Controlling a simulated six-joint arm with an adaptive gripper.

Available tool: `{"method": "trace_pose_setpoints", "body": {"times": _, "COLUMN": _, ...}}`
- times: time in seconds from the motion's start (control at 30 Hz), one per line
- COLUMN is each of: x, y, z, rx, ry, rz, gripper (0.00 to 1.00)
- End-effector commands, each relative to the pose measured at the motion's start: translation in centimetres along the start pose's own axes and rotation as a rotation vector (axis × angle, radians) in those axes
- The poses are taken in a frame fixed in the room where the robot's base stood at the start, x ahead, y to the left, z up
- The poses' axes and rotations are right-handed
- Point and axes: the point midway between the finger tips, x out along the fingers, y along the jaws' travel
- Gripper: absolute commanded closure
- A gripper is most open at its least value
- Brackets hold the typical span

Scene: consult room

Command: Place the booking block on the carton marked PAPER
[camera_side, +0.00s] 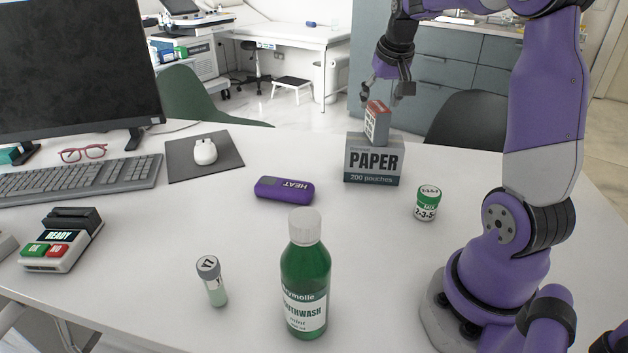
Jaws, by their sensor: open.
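The grey carton marked PAPER (374,163) stands on the white desk at the centre right, its lettering facing the camera. A small red and grey block (377,123), which looks like the booking block, stands upright on top of the carton. My gripper (386,92) is just above the block, pointing down with its fingers spread open. The fingers look apart from the block's sides, though the far side is partly hidden.
A small green-labelled jar (428,204) stands right of the carton, near my base. A green mouthwash bottle (305,280) and a capped vial (212,281) stand in front. The desk between them is clear.

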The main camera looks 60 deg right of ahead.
Motion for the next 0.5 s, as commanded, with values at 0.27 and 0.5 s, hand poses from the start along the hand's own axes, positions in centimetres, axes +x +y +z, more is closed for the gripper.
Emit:
{"method": "trace_pose_setpoints", "body": {"times": 0.27, "x": -5.5, "y": 0.0, "z": -0.1, "rx": -0.001, "ry": 0.003, "rz": 0.000, "gripper": 0.30}}
{"method": "trace_pose_setpoints", "body": {"times": 0.5, "x": -8.0, "y": -3.5, "z": 2.9, "rx": -0.118, "ry": 0.017, "rz": -0.050, "gripper": 0.30}}
